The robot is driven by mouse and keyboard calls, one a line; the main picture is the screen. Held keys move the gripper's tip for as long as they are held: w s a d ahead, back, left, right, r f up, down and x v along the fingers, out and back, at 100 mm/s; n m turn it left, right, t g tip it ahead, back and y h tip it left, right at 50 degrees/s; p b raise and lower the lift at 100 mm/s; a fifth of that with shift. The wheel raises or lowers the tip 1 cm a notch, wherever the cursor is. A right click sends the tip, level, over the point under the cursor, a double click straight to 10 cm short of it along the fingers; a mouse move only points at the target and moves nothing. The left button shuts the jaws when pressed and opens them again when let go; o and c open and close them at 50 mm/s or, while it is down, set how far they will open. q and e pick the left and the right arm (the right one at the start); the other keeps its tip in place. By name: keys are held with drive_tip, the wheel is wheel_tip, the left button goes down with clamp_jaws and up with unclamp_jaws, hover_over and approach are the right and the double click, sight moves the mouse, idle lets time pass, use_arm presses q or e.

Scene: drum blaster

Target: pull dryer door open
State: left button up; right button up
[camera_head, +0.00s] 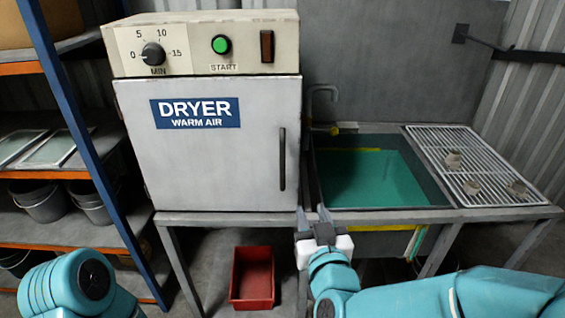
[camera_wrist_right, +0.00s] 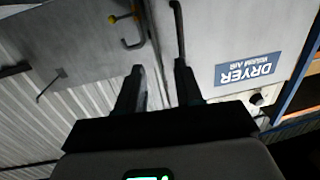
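The dryer door (camera_head: 215,165) is a grey panel with a blue "DRYER WARM AIR" label, and it looks closed. Its dark vertical handle (camera_head: 282,160) is near the door's right edge. My right gripper (camera_head: 312,210) is open and empty, below and to the right of the handle, fingers pointing toward the dryer. In the right wrist view the dryer appears upside down; the handle (camera_wrist_right: 178,28) lies just beyond one finger of the open gripper (camera_wrist_right: 160,68), not clearly between the fingers. My left arm shows at bottom left, its gripper out of view.
A sink basin (camera_head: 370,180) with a tap (camera_head: 322,100) is right of the dryer, then a drain rack (camera_head: 470,165) holding small parts. A red bin (camera_head: 252,278) stands below. A shelf with a blue post (camera_head: 80,130) is at left.

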sight(283, 168)
drive_tip(key=shift+n+y, duration=0.3)
drive_tip(key=shift+y, duration=0.2)
drive_tip(key=w+a+p, duration=0.1)
drive_tip(key=w+a, duration=0.1)
drive_tip(key=w, duration=0.2)
drive_tip(key=w+a+r+p, duration=0.1)
drive_tip(key=w, duration=0.4)
drive_tip(key=w+a+r+p, duration=0.1)
drive_tip(key=w+a, duration=0.1)
drive_tip(key=w, duration=0.2)
drive_tip(key=shift+w+a+r+p, duration=0.1)
drive_tip(key=shift+w+a+p, duration=0.1)
drive_tip(key=shift+a+p, duration=0.15)
drive_tip(key=shift+w, duration=0.45)
drive_tip(key=shift+c, duration=0.4)
clamp_jaws()
